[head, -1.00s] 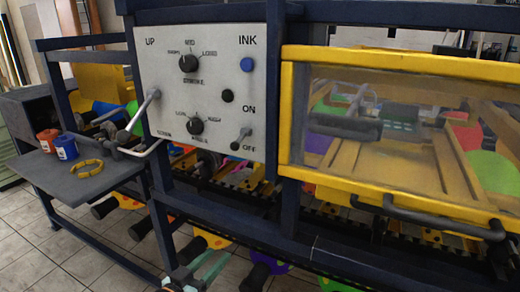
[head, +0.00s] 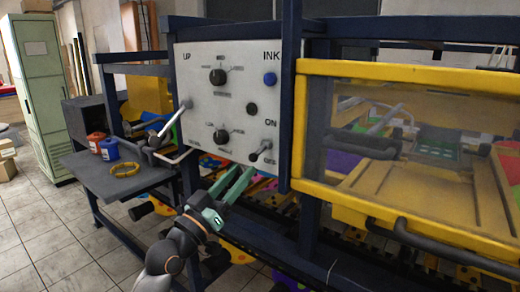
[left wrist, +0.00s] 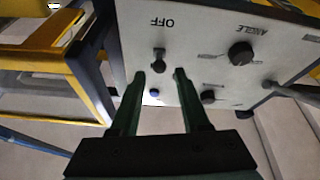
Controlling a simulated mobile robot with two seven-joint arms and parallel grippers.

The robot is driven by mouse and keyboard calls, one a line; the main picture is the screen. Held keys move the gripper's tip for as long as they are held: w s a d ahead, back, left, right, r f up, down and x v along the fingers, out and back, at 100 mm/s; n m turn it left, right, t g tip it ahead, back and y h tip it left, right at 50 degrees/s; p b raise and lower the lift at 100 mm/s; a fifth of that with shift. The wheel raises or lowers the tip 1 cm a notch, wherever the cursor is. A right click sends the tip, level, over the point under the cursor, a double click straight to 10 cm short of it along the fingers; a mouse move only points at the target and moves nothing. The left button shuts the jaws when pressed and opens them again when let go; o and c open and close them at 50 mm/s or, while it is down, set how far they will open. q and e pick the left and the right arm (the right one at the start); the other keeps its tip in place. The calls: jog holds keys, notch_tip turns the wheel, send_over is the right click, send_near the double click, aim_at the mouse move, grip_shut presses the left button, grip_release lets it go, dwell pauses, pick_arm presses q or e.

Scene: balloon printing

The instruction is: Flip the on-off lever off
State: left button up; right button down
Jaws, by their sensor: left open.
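The on-off lever (head: 261,150) is a small lever with a dark knob on the light grey control panel (head: 190,100), between the ON and OFF labels at the lower right. In the left wrist view the panel appears upside down, with the lever (left wrist: 158,60) under the OFF lettering. My left gripper (head: 238,178) has green fingers and is open and empty. It is just below and left of the lever in the head view. In the left wrist view its fingertips (left wrist: 160,74) lie either side of the lever's line, apparently short of it. My right gripper is not in view.
A yellow-framed clear window (head: 420,130) with a dark handle (head: 440,245) is right of the panel. A bent metal lever (head: 172,122) sticks out at the panel's left. A side shelf (head: 100,180) carries red and blue cups and a yellow ring. Dark blue frame bars surround the panel.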

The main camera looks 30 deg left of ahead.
aim_at(254, 158)
pick_arm(q)
jog(key=p+x, duration=0.1)
jog(key=x, duration=0.7)
jog(key=shift+d, duration=0.1)
jog(key=shift+c, duration=0.2)
grip_shut()
